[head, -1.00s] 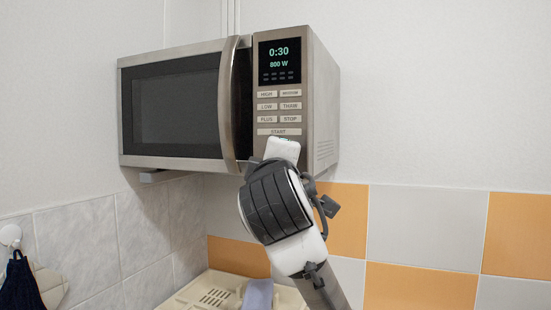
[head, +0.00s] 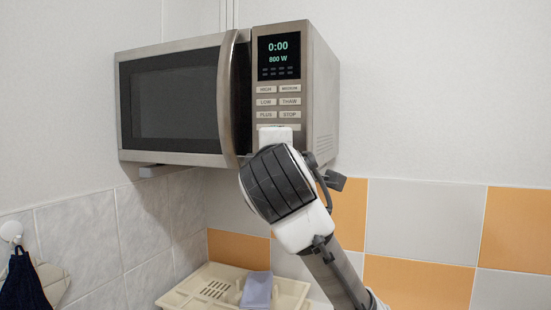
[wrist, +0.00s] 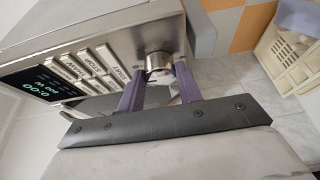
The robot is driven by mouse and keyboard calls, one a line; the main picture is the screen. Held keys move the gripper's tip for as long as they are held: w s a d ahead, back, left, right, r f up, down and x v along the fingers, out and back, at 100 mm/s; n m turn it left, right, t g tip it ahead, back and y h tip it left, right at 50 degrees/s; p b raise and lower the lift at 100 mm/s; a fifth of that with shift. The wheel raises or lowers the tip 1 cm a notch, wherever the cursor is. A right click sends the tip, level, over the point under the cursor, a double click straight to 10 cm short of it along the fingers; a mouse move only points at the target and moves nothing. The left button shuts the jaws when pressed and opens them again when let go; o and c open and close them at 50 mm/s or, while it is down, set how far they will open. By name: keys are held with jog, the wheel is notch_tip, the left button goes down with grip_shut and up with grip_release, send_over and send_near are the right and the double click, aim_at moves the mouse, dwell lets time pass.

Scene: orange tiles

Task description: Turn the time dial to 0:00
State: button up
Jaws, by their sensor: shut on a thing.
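The microwave (head: 175,152) is mounted at the wall, and its display (head: 278,57) reads 0:00 above 800 W. The round metal time dial (wrist: 158,60) shows in the wrist view, at the lower end of the button panel. My gripper (wrist: 158,80) has one finger on each side of the dial and is shut on it. In the head view, my gripper's white body (head: 275,135) covers the dial and part of the START button. The display also shows in the wrist view (wrist: 38,84), turned nearly upside down.
The microwave door handle (head: 226,100) stands out just left of the panel. A cream dish rack (head: 185,298) with a grey-blue item (head: 257,290) sits below. A dark cloth (head: 22,285) hangs at the lower left. The space to the right is free.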

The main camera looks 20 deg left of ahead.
jog(key=o, duration=1)
jog(key=b+v, duration=0.5)
jog(key=v, duration=0.9)
jog(key=shift+a, duration=0.1)
jog(key=shift+w, duration=0.1)
